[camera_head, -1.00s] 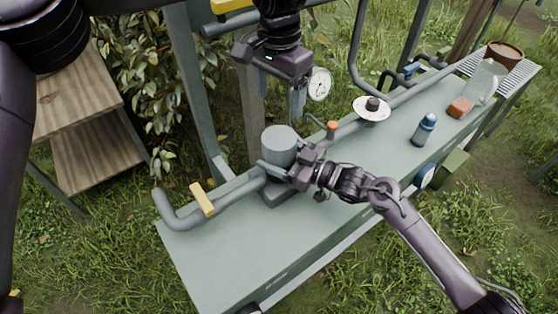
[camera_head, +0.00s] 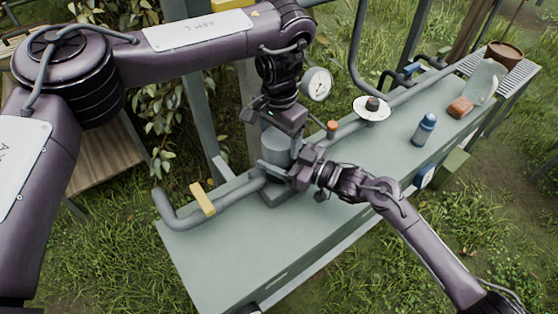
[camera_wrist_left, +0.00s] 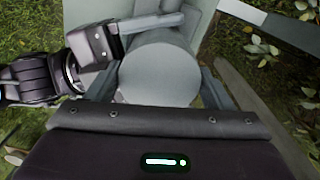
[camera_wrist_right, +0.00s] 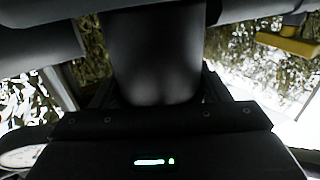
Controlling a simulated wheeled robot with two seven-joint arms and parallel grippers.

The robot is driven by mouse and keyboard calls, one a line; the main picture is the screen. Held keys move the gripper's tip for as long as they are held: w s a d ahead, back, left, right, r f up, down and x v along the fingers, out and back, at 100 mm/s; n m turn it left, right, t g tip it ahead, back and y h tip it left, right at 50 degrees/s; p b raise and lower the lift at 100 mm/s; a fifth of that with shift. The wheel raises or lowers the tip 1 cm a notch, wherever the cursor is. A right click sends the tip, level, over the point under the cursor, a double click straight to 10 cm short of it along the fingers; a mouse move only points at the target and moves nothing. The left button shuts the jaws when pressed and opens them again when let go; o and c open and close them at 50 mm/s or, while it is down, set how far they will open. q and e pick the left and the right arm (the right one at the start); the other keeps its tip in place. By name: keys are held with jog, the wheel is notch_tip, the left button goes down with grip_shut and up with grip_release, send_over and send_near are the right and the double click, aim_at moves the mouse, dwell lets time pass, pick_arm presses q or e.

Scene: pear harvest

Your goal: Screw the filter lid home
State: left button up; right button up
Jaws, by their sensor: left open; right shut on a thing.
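The filter lid is the grey round cap (camera_head: 277,143) on top of the filter on the bench pipe; its flat top fills the middle of the left wrist view (camera_wrist_left: 158,74). My left gripper (camera_head: 281,136) points down over the lid from above. Its open fingers stand on either side of the lid, and it partly hides the lid in the head view. My right gripper (camera_head: 276,168) comes from the right and is shut on the filter body below the lid. In the right wrist view the filter body (camera_wrist_right: 155,55) is a dark cylinder between the fingers. The lid's thread is hidden.
The grey pipe (camera_head: 230,199) with a yellow handle (camera_head: 202,199) runs along the green bench (camera_head: 225,252). A gauge (camera_head: 317,84) stands close behind my left gripper. The bench front is clear.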

pick_arm(q)
jog(key=shift+c, duration=0.4)
jog(key=c, duration=0.6)
jog(key=shift+o, duration=0.2)
jog(key=m, duration=0.4)
jog(key=shift+a, duration=0.1)
jog(key=shift+w+a, duration=0.1)
jog(key=shift+w, duration=0.05)
jog(key=o, duration=1.1)
jog(key=shift+c, duration=0.2)
jog(key=shift+r, duration=2.2)
